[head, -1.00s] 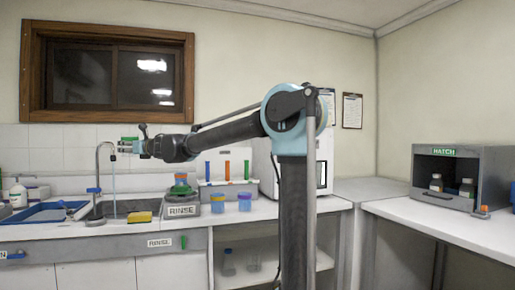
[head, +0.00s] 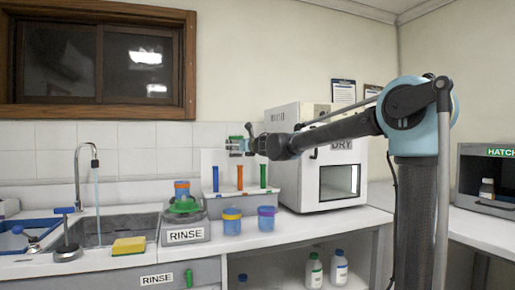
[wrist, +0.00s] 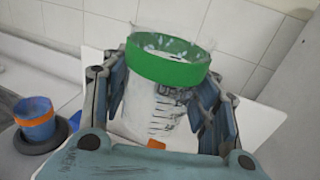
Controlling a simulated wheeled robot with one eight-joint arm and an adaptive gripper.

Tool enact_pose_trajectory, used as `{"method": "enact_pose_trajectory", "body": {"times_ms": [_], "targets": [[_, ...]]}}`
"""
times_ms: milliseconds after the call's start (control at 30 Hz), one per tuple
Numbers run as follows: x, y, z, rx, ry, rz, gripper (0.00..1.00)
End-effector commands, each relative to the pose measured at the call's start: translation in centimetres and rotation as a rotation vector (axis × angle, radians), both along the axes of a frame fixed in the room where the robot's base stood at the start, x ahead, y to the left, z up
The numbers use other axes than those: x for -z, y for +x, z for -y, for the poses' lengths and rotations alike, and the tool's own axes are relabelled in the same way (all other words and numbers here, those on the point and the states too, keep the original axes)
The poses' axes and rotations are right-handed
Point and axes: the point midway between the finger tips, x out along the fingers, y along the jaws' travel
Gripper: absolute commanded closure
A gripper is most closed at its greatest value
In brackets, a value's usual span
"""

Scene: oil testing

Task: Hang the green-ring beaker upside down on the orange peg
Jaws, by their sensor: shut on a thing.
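My gripper (head: 243,147) is shut on the green-ring beaker (head: 236,140), a small clear cup. In the wrist view the beaker (wrist: 158,108), with dark graduation marks and a green band toward the top, sits between the two fingers (wrist: 162,95). The band is uppermost in the head view too, so the beaker looks upright. It is held in the air above the white rack (head: 222,158), over the orange peg (head: 239,177). An orange tip at the beaker's lower edge in the wrist view (wrist: 156,145) is probably that peg. The beaker looks apart from the peg.
A blue peg (head: 215,178) and a green peg (head: 263,175) flank the orange one. The RINSE device (head: 186,235) is left, the DRY cabinet (head: 300,180) right.

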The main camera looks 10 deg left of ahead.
Motion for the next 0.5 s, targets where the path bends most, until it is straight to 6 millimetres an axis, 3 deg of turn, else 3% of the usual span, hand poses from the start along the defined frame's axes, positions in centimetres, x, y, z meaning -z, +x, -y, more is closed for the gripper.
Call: {"method": "enact_pose_trajectory", "body": {"times_ms": [500], "targets": [[0.0,1.4,2.1,0.026,0.003,-0.003,0.71]]}}
